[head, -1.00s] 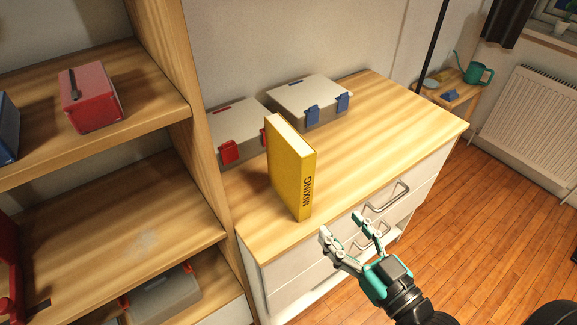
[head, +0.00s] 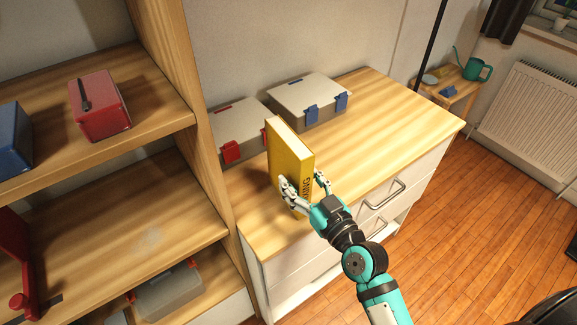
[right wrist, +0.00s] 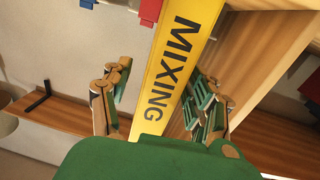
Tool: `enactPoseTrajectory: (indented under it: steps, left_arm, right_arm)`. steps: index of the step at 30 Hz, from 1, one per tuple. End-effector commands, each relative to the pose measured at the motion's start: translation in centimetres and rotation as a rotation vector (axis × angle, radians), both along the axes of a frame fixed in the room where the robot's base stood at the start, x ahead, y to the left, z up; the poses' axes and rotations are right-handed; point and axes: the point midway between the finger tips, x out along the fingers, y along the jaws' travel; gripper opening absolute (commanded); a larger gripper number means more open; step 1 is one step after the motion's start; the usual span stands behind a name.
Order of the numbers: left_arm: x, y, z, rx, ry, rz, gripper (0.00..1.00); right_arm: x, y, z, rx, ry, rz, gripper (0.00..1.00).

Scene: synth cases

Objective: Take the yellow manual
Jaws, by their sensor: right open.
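The yellow manual (head: 287,155) stands upright on the wooden top of the drawer cabinet, its spine toward me. In the right wrist view its yellow spine (right wrist: 178,60) reads "MIXING" and runs between the two fingers. My right gripper (head: 305,186) is open at the manual's spine, with one finger on each side of it. In the right wrist view the gripper (right wrist: 160,100) shows gaps between its fingers and the manual. The manual's lower part is partly hidden by the gripper in the head view. My left gripper is not in view.
Behind the manual on the cabinet top (head: 385,110) are a grey case with red latches (head: 240,128) and one with blue latches (head: 305,101). A wooden shelf (head: 165,68) with a red case (head: 100,106) stands at left. The cabinet top's right part is clear.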

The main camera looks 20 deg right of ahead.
Motion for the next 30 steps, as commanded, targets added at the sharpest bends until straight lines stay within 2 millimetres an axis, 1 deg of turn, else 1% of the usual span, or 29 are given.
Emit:
enactPoseTrajectory:
  steps: [1, 3, 6, 13, 14, 27, 30]
  left_arm:
    - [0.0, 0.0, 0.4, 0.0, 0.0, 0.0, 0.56]
    - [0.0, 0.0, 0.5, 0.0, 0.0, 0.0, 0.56]
    - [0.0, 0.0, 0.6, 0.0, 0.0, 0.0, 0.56]
    - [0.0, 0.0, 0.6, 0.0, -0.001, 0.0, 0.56]
    - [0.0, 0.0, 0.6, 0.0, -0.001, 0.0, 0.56]
    - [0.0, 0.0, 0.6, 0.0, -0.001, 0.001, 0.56]
    - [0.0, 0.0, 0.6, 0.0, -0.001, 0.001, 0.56]
  right_arm:
    - [0.9, 0.3, 0.2, 0.004, -0.001, 0.0, 0.6]
    - [1.8, 0.5, 0.1, 0.003, 0.0, 0.0, 0.6]
    - [2.5, 0.7, 0.0, 0.002, 0.001, 0.0, 0.6]
    - [2.7, 0.7, -0.1, 0.0, 0.001, 0.0, 0.6]
    - [2.7, 0.7, -0.1, 0.0, 0.001, 0.0, 0.58]
    - [2.6, 0.7, -0.1, 0.0, 0.001, 0.0, 0.01]
    - [2.6, 0.7, -0.1, 0.0, 0.001, -0.001, 0.0]
